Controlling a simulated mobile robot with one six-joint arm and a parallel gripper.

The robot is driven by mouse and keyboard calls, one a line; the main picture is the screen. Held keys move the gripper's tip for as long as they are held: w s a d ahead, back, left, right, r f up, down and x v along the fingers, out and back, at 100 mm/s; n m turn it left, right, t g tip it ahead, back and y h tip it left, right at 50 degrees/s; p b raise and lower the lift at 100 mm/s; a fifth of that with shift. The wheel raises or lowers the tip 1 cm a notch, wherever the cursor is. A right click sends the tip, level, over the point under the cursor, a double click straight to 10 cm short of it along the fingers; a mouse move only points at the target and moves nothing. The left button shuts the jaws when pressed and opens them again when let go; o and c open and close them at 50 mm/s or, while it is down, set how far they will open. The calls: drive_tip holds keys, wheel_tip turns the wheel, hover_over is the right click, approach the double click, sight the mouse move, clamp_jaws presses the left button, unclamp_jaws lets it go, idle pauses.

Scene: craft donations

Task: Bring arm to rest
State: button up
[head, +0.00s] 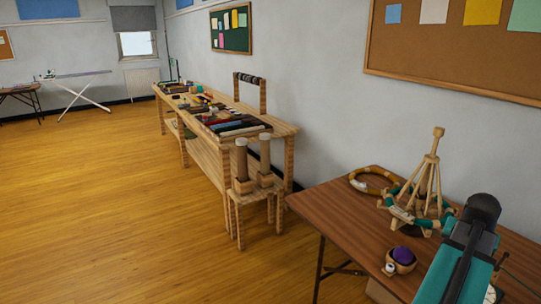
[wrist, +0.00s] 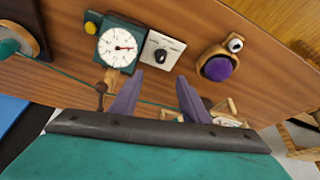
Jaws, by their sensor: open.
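My gripper (wrist: 159,84) shows in the wrist view with its two purple-grey fingers spread apart and nothing between them. It hangs above the brown table (head: 340,205), and how high it is I cannot tell. In the head view my teal and black arm covers the table's right part, and the fingers cannot be made out. Ahead of the fingers are a dial gauge with a white face (wrist: 118,46) and a pale plate with a black knob (wrist: 161,54). A wooden holder with a purple ball (head: 404,255) lies right of them in the wrist view.
A long wooden bench (head: 205,150) with craft goods runs along the wall. The wooden floor (head: 110,210) at left is clear.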

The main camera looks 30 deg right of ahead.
drive_tip(key=w+a+f+n+y, duration=0.1)
drive_tip(key=w+a+f+n, duration=0.1)
drive_tip(key=w+a+f, duration=0.55)
drive_tip(key=w+a+f+n+y, duration=0.2)
drive_tip(key=w+a+f, duration=0.25)
drive_tip(key=w, duration=0.55)
drive_tip(key=w+a+f+n+g+y, duration=0.15)
drive_tip(key=w+a+f, duration=0.25)
drive_tip(key=a+f, duration=0.45)
drive_tip(key=w+a+f+n, duration=0.2)
drive_tip(key=w+a+f, duration=0.3)
drive_tip(key=a, duration=0.6)
drive_tip(key=s+a+f+n+g, duration=0.1)
drive_tip(key=s+a+f+n, duration=0.15)
drive_tip(key=a+f, duration=0.6)
drive_tip(key=s+a+f+n+g, duration=0.1)
drive_tip(key=s+a+f+g, duration=0.3)
drive_tip(key=a, duration=0.7)
drive_tip(key=s+a+f+n, duration=0.3)
drive_tip(key=s+a+f, duration=0.8)
drive_tip(key=s, duration=0.2)
drive_tip(key=shift+s+f, duration=0.4)
